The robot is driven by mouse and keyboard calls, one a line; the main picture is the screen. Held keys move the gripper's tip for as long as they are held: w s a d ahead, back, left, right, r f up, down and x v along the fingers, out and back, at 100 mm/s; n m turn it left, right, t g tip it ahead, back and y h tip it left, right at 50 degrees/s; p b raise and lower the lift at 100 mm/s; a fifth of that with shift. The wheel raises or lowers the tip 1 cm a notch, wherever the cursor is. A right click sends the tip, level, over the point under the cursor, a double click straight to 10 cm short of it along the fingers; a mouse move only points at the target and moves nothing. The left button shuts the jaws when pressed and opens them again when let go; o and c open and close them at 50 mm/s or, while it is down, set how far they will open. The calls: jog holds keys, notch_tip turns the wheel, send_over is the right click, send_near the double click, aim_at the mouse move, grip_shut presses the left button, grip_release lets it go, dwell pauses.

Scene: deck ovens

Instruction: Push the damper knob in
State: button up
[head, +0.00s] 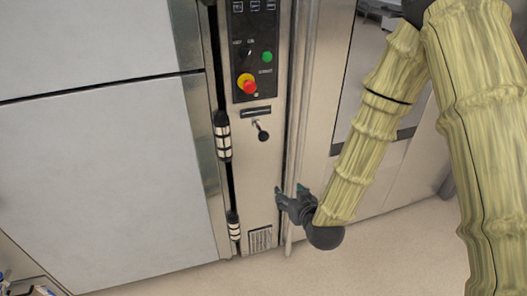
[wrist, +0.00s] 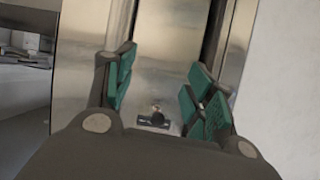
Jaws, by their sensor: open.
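The damper knob (head: 263,135) is a black ball on a short metal rod. It sticks out of the steel control column below a dark slot plate (head: 255,112) in the head view. My gripper (head: 284,196) is below and slightly right of the knob, apart from it, beside the vertical steel bar. In the wrist view my gripper (wrist: 160,78) is open, with green pads spread and nothing between them. A small dark fitting with a round piece on it (wrist: 154,120) shows low between the fingers; I cannot tell whether it is the damper knob.
The control panel (head: 250,50) above carries a green button and a red-and-yellow emergency stop. A vertical steel bar (head: 296,110) runs right of the knob. A large pale door (head: 110,180) with black-and-white hinges lies left. A vent grille (head: 260,239) is low on the column.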

aim_at(265, 138)
jog(key=w+a+r+n+t+y+b, duration=0.1)
jog(key=w+a+r+t+b, duration=0.15)
jog(key=r, duration=0.25)
jog(key=w+a+r+t+y+b, duration=0.1)
jog(key=w+a+r+t+b, duration=0.15)
jog(key=r, duration=0.35)
jog(key=x, duration=1.1)
jog(key=shift+w+d+f+b, duration=0.2)
jog(key=shift+w+f+b, duration=0.05)
jog(key=shift+f+b, duration=0.05)
jog(key=shift+w, duration=0.1)
grip_shut()
